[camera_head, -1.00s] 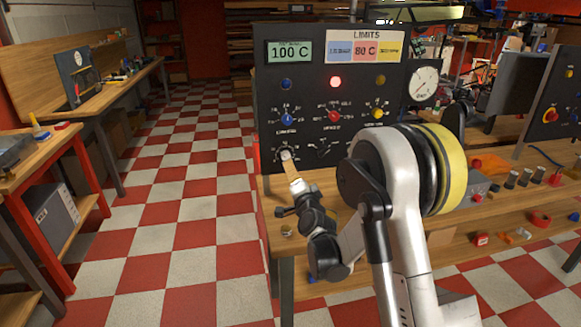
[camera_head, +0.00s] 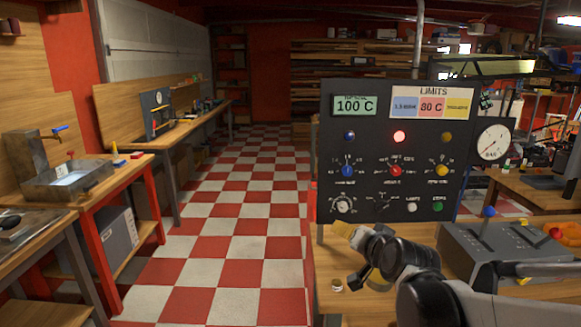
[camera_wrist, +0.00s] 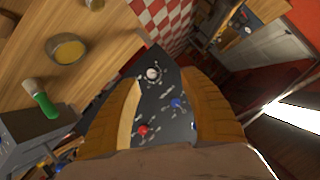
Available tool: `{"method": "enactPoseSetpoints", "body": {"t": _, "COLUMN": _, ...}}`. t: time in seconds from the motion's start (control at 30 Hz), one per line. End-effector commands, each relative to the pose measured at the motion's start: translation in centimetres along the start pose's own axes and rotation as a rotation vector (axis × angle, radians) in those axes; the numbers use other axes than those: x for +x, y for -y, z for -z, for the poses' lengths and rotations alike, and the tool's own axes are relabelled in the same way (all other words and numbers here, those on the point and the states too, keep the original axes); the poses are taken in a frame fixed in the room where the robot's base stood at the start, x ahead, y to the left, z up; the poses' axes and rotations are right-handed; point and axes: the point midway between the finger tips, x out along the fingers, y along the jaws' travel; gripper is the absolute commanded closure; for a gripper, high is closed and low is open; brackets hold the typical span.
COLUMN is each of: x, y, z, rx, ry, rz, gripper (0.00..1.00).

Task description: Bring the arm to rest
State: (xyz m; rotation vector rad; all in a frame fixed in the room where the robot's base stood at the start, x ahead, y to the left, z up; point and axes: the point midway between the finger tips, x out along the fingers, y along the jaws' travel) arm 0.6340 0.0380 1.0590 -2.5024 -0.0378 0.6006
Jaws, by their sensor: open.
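My gripper (camera_head: 345,230) is in front of the lower left corner of the black control panel (camera_head: 372,130), just below a pale knob (camera_head: 343,205). In the wrist view, the two yellow-brown fingers of my gripper (camera_wrist: 165,95) stand well apart with nothing between them. The panel's face (camera_wrist: 165,118) shows beyond the gap, with the pale knob (camera_wrist: 152,73), a blue knob (camera_wrist: 175,103) and a red knob (camera_wrist: 143,130). My arm reaches in from the lower right of the head view. The panel's display reads 100 C and its red lamp (camera_head: 399,136) is lit.
The panel stands on a wooden bench, with a grey control box (camera_head: 500,250) and a round gauge (camera_head: 493,140) at right. A checkered floor aisle (camera_head: 220,220) is open at left, alongside benches with a sink (camera_head: 68,178). The wrist view shows a yellow-filled dish (camera_wrist: 68,48).

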Motion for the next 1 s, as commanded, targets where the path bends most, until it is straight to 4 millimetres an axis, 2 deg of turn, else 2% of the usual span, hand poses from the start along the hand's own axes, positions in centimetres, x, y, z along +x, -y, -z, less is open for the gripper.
{"method": "enactPoseSetpoints", "body": {"t": 0.03, "x": -2.5, "y": -0.2, "z": -1.1, "rx": -0.049, "ry": 0.042, "rz": -0.024, "gripper": 0.48}}
{"method": "enactPoseSetpoints", "body": {"t": 0.17, "x": -8.4, "y": -1.7, "z": -4.4, "rx": -0.188, "ry": 0.161, "rz": -0.097, "gripper": 0.48}}
{"method": "enactPoseSetpoints", "body": {"t": 0.3, "x": -14.6, "y": -4.3, "z": -8.4, "rx": -0.324, "ry": 0.287, "rz": -0.175, "gripper": 0.48}}
{"method": "enactPoseSetpoints", "body": {"t": 0.4, "x": -18.1, "y": -6.3, "z": -10.9, "rx": -0.402, "ry": 0.364, "rz": -0.223, "gripper": 0.48}}
{"method": "enactPoseSetpoints", "body": {"t": 0.5, "x": -20.6, "y": -7.9, "z": -12.8, "rx": -0.455, "ry": 0.421, "rz": -0.259, "gripper": 0.48}}
{"method": "enactPoseSetpoints", "body": {"t": 0.67, "x": -22.5, "y": -9.1, "z": -14.2, "rx": -0.495, "ry": 0.463, "rz": -0.287, "gripper": 0.48}}
{"method": "enactPoseSetpoints", "body": {"t": 1.0, "x": -22.6, "y": -9.2, "z": -14.3, "rx": -0.498, "ry": 0.467, "rz": -0.289, "gripper": 0.48}}
